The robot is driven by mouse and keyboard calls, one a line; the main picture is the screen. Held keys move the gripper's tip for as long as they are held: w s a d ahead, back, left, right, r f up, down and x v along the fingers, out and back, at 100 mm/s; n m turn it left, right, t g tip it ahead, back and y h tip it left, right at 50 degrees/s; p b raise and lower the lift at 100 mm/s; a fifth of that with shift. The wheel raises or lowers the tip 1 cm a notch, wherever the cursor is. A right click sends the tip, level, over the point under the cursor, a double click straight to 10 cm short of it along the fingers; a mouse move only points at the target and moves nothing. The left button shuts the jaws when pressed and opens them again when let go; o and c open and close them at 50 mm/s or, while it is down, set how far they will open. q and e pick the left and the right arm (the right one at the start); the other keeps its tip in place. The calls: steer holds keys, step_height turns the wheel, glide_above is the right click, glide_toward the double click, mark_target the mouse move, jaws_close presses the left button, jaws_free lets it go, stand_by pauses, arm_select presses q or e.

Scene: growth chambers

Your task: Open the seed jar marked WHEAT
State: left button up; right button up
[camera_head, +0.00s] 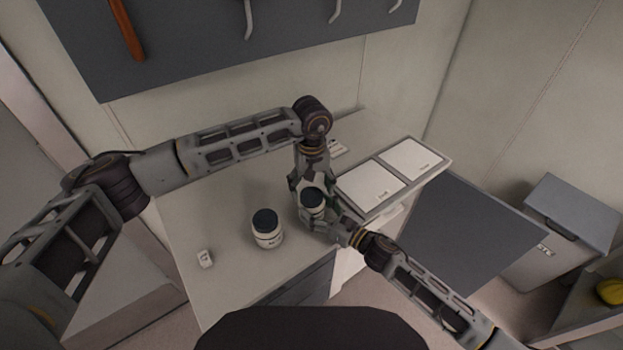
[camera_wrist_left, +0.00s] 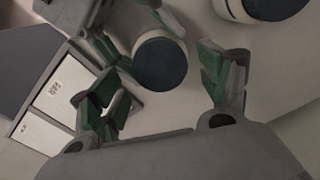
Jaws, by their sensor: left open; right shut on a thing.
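A pale jar (camera_head: 312,209) with a dark lid (camera_wrist_left: 160,64) stands on the counter, its lid in place. Its label is hidden, so I cannot read whether it says WHEAT. My right gripper (camera_head: 327,218) comes in from the lower right and is shut on this jar's body. My left gripper (camera_head: 312,190) reaches down from above, open. In the left wrist view, the left fingers (camera_wrist_left: 158,85) are spread to either side near the lid, with a visible gap. A second pale jar (camera_head: 267,232) with a dark lid stands to the left; its label is too small to read.
A small white tag (camera_head: 205,259) lies on the counter (camera_head: 225,285) at the left. Two white-lidded compartments (camera_head: 370,187) are at the right. A grey panel (camera_head: 463,235) and a grey bin (camera_head: 560,240) lie beyond. The counter's front left is mostly clear.

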arm_select(q)
steer(key=shift+f, duration=1.1)
steer(key=c, duration=1.1)
